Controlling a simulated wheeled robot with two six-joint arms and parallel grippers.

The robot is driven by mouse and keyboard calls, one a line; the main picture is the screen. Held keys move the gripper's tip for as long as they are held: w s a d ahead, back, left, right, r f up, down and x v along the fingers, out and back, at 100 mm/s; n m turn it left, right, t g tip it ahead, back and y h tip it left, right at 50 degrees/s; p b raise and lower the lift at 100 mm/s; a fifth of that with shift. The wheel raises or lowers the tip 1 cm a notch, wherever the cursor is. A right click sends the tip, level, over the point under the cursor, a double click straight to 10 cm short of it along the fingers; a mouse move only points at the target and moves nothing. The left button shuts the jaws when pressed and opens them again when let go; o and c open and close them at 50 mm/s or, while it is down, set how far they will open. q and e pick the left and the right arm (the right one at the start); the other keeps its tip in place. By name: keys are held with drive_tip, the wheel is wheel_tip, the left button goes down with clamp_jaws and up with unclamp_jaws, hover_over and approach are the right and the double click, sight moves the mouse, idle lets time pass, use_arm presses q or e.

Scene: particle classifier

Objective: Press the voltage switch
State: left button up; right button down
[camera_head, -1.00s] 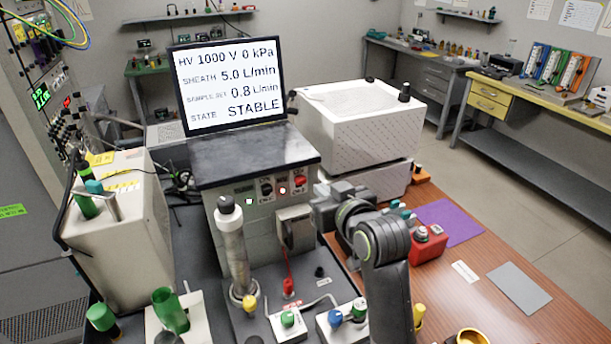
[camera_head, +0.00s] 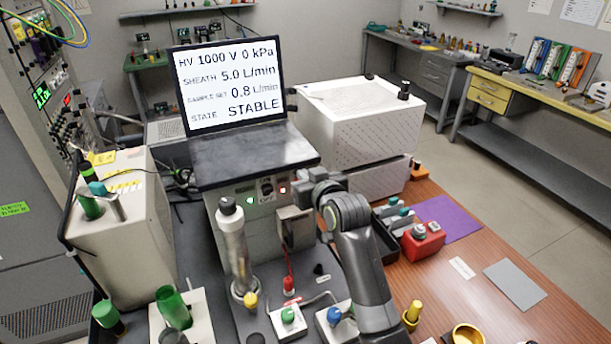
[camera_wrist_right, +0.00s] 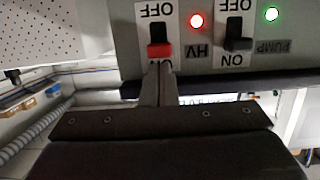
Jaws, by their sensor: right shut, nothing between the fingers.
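The voltage switch (camera_wrist_right: 160,50) is a red-tipped lever marked HV, OFF and ON in the right wrist view, which is upside down. Its lever lies toward the ON end, and the red lamp (camera_wrist_right: 196,20) beside it is lit. My right gripper (camera_wrist_right: 159,74) is shut and empty, its fingertips right at the red lever; I cannot tell whether they touch. In the head view my right gripper (camera_head: 304,190) is at the front panel (camera_head: 262,222) and hides the red switch. My left gripper is not in view.
The black pump switch (camera_wrist_right: 238,44) sits beside it, with a lit green lamp (camera_wrist_right: 271,14). The screen (camera_head: 229,84) reads HV 1000 V, 0 kPa, STABLE. A metal column (camera_head: 235,250) stands left of my arm, and a red button box (camera_head: 422,241) to its right.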

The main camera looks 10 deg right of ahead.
drive_tip(key=shift+f, duration=0.1)
wheel_tip(320, 180, down, 3)
drive_tip(key=shift+r+b, duration=0.1)
drive_tip(key=shift+b, duration=0.5)
